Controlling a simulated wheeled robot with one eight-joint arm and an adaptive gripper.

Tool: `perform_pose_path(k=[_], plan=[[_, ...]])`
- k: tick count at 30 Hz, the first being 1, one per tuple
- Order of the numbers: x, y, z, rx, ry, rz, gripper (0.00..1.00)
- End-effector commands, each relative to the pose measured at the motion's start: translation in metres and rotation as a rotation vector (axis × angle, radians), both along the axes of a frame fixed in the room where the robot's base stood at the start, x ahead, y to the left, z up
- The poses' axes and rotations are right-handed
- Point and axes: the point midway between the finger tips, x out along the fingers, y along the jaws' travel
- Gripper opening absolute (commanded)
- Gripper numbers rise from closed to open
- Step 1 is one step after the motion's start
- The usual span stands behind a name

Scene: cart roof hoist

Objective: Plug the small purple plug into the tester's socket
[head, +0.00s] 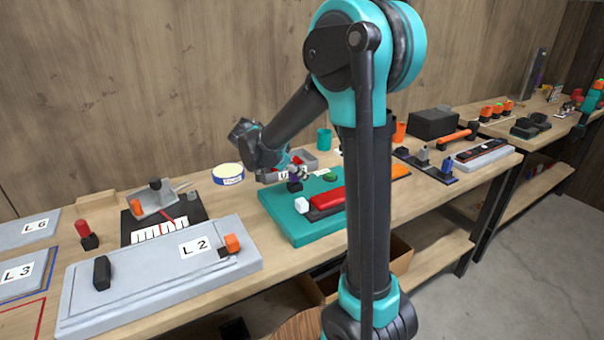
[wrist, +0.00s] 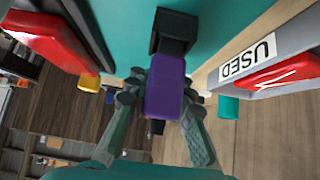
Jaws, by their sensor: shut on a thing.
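My gripper (wrist: 163,90) is shut on the small purple plug (wrist: 166,84), with one finger on each side of it in the wrist view. The plug's far end meets or overlaps a black block (wrist: 174,30) that looks like the socket. I cannot tell whether it is in it or just in front. In the head view my gripper (head: 298,172) is low over the back of the teal board (head: 290,228), right by the small black block (head: 294,186). The plug is hidden there. A red device (head: 328,199) on a black base lies on the board.
A grey tray labelled USED (wrist: 245,66) with a red piece is close beside my gripper. A white block (head: 301,205) sits by the red device. A grey L2 panel (head: 160,280) lies to the left. A teal cup (head: 324,139) stands behind the board.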

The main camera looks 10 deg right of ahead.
Motion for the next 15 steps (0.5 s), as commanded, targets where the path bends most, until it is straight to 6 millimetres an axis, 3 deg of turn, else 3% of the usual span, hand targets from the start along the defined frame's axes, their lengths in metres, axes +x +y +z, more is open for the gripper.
perform_pose_path(k=[15], plan=[[0.000,0.000,-0.012,0.000,0.000,0.000,0.00]])
